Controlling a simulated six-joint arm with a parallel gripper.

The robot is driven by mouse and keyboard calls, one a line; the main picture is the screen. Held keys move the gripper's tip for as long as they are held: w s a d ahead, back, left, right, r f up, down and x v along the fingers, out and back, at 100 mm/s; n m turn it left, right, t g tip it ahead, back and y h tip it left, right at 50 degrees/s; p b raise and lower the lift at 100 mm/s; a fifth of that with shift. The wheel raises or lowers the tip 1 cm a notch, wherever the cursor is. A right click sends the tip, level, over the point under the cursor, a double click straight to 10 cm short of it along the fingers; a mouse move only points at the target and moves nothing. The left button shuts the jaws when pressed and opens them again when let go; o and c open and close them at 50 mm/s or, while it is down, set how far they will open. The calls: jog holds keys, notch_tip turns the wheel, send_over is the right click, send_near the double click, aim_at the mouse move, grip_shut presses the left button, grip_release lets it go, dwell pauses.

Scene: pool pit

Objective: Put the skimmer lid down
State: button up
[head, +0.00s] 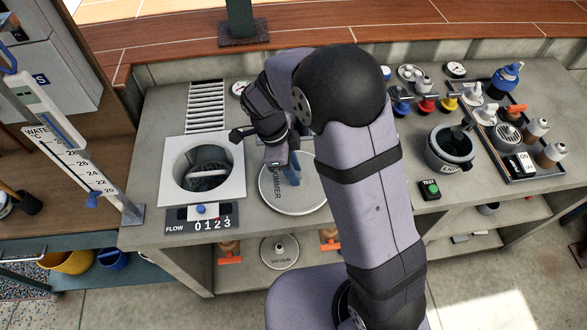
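The skimmer lid (279,204) is a pale round disc lettered "SKIMMER", with a blue upright handle (291,173) at its middle. It is over the grey bench, right of the square white skimmer frame (234,190). My arm hides its right part, and I cannot tell whether it rests on the bench or hangs just above. My gripper (283,161) points down at the handle; its fingertips are partly hidden, so its grip is unclear. The frame's round opening is uncovered and shows a dark basket (207,181) with a pale handle inside.
A flow counter (202,219) stands in front of the frame, and a grate (206,105) lies behind it. At right are a grey pot (450,150), a green-button box (430,189), valves and a tray of bottles (515,175). A thermometer post (75,150) stands left.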

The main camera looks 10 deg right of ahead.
aim_at(285, 181)
jog(key=shift+o, duration=1.4)
jog(key=shift+r, duration=0.1)
jog(key=b+v, duration=0.2)
jog(key=v, duration=1)
jog(key=shift+b, duration=0.4)
jog(key=shift+d+r, duration=0.1)
jog(key=s+d+f+n+y, duration=0.1)
jog(key=s+d+f+n, duration=0.4)
jog(key=n, duration=0.5)
jog(key=s+d+f+n+y, duration=0.2)
jog(key=s+d+f+n, duration=0.3)
jog(key=s+n, duration=0.5)
jog(key=shift+d+t, duration=0.3)
jog(key=shift+d, duration=0.25)
jog(key=shift+s, duration=0.1)
